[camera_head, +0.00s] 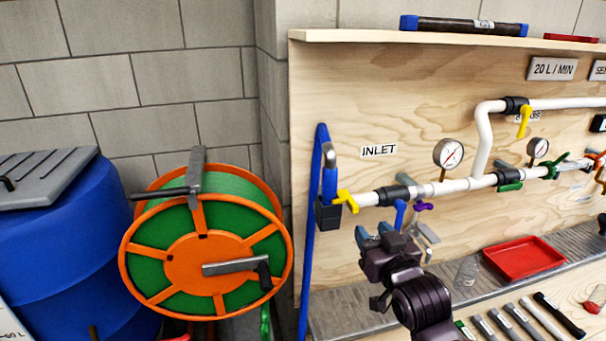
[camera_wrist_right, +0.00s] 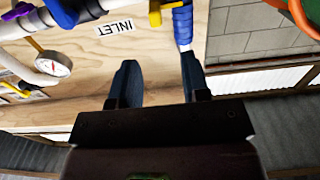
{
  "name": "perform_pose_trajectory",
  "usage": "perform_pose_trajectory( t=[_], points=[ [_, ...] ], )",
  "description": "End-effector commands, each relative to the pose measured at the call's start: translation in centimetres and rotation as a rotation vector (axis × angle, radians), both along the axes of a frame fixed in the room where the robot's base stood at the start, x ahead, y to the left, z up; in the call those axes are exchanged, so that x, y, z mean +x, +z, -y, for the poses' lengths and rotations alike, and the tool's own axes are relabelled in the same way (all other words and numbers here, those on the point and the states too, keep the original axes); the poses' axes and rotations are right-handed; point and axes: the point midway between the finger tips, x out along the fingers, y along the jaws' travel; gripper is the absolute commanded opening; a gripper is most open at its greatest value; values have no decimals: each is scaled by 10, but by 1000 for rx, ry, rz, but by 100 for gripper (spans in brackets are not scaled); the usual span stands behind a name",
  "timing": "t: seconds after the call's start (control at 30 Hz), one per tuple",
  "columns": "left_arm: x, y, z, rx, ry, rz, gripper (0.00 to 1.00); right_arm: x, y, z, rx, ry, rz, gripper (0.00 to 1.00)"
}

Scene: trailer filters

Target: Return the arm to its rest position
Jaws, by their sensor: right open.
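My right arm reaches in from the lower right of the head view. Its gripper (camera_head: 378,236) is in front of the plywood panel, just below the white inlet pipe (camera_head: 459,187). The gripper is open, and its two dark blue fingers stand apart with nothing between them in the right wrist view (camera_wrist_right: 156,85). That view shows the panel upside down, with the INLET label (camera_wrist_right: 115,27) beyond the fingers. A blue hose end (camera_wrist_right: 182,24) lies beyond the right-hand finger; I cannot tell the gap between them. My left gripper is not in view.
A red tray (camera_head: 523,258) and several dark tubes lie on the bench to the right. An orange and green hose reel (camera_head: 205,250) and a blue barrel (camera_head: 70,250) stand left.

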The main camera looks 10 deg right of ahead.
Motion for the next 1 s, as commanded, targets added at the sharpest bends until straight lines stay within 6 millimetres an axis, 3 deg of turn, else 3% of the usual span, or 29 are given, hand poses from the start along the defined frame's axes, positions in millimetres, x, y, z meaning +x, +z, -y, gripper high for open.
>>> perform_pose_trajectory(
  t=[0.17,0.33,0.47,0.57,0.7,0.8,1.0],
  points=[
    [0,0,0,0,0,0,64,4,-2,-3,-36,11,34,43],
    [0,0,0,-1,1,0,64,-10,-56,-1,-74,20,-27,43],
    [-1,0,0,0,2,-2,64,-33,-107,5,-94,18,-110,43],
    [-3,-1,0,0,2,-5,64,-61,-153,10,-105,15,-193,43],
    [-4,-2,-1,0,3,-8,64,-115,-218,19,-110,6,-332,43],
    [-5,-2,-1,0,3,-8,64,-154,-253,24,-106,-2,-423,43],
    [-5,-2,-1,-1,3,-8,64,-204,-285,31,-103,-18,-528,43]
  ],
)
